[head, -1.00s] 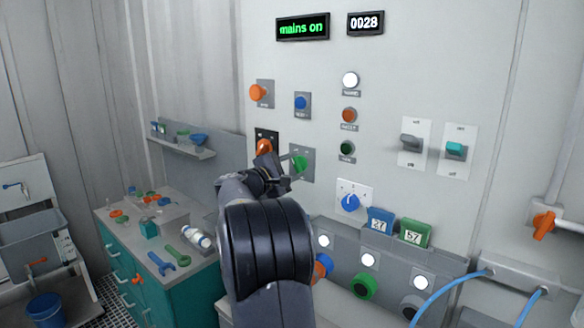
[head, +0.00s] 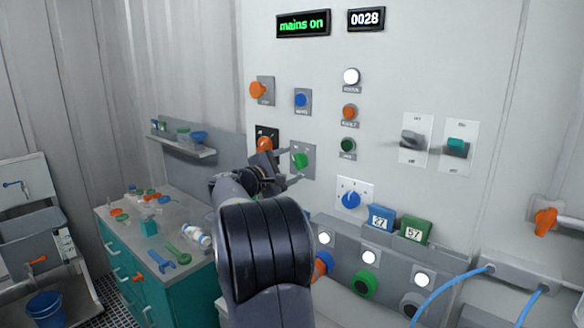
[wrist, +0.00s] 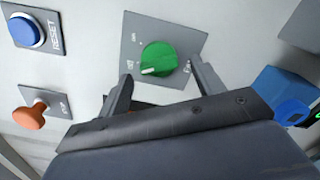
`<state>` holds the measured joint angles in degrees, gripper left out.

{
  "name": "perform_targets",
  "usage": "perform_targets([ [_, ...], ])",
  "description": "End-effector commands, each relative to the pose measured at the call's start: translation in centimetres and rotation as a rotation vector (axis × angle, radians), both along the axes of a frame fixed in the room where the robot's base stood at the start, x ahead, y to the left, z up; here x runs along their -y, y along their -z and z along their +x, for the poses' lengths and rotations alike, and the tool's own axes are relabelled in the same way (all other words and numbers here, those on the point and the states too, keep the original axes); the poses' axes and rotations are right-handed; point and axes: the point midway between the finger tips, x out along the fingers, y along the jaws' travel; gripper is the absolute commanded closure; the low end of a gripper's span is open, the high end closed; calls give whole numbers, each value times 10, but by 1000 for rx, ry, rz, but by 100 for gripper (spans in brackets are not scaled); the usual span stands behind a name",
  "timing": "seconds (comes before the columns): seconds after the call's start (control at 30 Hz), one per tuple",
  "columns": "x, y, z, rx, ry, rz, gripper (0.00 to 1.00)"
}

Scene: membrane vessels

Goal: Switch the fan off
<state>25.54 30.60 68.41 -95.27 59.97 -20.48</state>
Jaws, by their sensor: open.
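A green rotary knob (head: 300,160) sits on a grey plate on the wall panel. In the wrist view the green knob (wrist: 158,60) shows a white pointer mark toward the lower left; its plate's small labels are too blurred for me to read surely, so I cannot confirm that it is the fan switch. My gripper (head: 290,166) is open and empty in front of this plate. In the wrist view my gripper's fingers (wrist: 163,76) stand apart, one on each side of the knob's lower part. I cannot tell whether they touch it.
An orange knob (head: 265,145) on a black plate is close to the left. A blue RESET button (wrist: 24,32) and an orange mushroom knob (wrist: 29,117) are nearby. A blue dial (head: 351,200) is below right. Two lever switches, grey (head: 411,138) and teal (head: 456,147), are farther right.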

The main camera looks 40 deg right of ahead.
Motion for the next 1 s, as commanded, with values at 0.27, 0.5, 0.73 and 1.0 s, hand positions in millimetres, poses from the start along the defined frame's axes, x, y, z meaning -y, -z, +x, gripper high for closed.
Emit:
perform_targets([
  [0.27,-58,3,-4,1,-4,0,36],
  [0.5,-87,2,-7,1,-1,1,36],
  [0.73,-91,1,-8,-1,0,1,36],
  [1.0,-86,0,-8,-1,2,1,36],
])
